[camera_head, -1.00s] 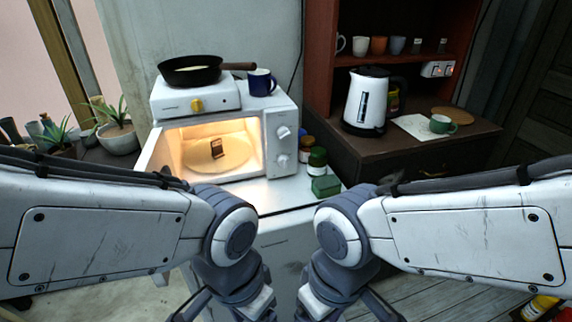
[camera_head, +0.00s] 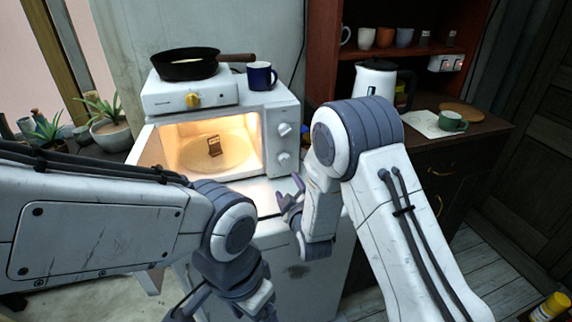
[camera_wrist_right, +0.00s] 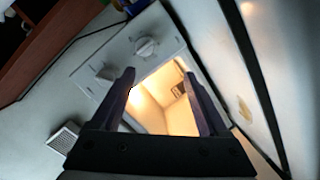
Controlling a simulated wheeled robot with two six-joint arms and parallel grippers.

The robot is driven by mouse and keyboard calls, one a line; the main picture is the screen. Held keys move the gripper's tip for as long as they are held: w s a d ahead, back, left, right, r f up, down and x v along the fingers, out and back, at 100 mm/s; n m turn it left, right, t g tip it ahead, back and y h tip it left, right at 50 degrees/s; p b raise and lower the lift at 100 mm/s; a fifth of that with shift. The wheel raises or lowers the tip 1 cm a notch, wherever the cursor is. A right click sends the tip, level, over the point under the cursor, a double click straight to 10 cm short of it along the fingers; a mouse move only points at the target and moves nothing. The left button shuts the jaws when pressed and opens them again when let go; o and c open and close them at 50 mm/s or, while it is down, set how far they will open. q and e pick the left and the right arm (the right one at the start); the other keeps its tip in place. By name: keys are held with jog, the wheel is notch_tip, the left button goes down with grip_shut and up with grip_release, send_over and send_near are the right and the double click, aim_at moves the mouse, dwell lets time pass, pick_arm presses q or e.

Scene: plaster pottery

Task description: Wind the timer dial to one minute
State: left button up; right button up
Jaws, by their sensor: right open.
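The white microwave (camera_head: 255,105) has two white dials on its right-hand panel: an upper dial (camera_head: 284,130) and a lower dial (camera_head: 284,158). Which one is the timer I cannot tell, and their markings are too small to read. In the right wrist view, one dial (camera_wrist_right: 146,46) lies ahead of the fingers and another dial (camera_wrist_right: 105,72) lies to its left. My right gripper (camera_head: 289,188) is open and empty, in front of and below the dials, touching neither. My left gripper is low at the bottom edge, its fingertips not clearly shown.
The microwave door (camera_head: 147,147) stands open at the left; the lit chamber holds a small brown object (camera_head: 214,146). A pan (camera_head: 186,64) on a hotplate (camera_head: 190,92) and a blue mug (camera_head: 261,76) stand on top.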

aim_at(287, 164)
jog(key=shift+w+d+f+n+t, duration=0.2)
jog(key=shift+w+d+t, duration=0.15)
jog(key=shift+d+t, duration=0.2)
jog(key=shift+w+d+f+n+t, duration=0.2)
jog(key=shift+w+d+t, duration=0.15)
jog(key=shift+d+t, duration=0.15)
jog(key=shift+w+r, duration=0.15)
jog(key=shift+w, duration=0.1)
jog(key=p+x, duration=0.2)
jog(key=x, duration=0.8)
jog(key=shift+a, duration=0.1)
jog(key=shift+s, duration=0.1)
grip_shut()
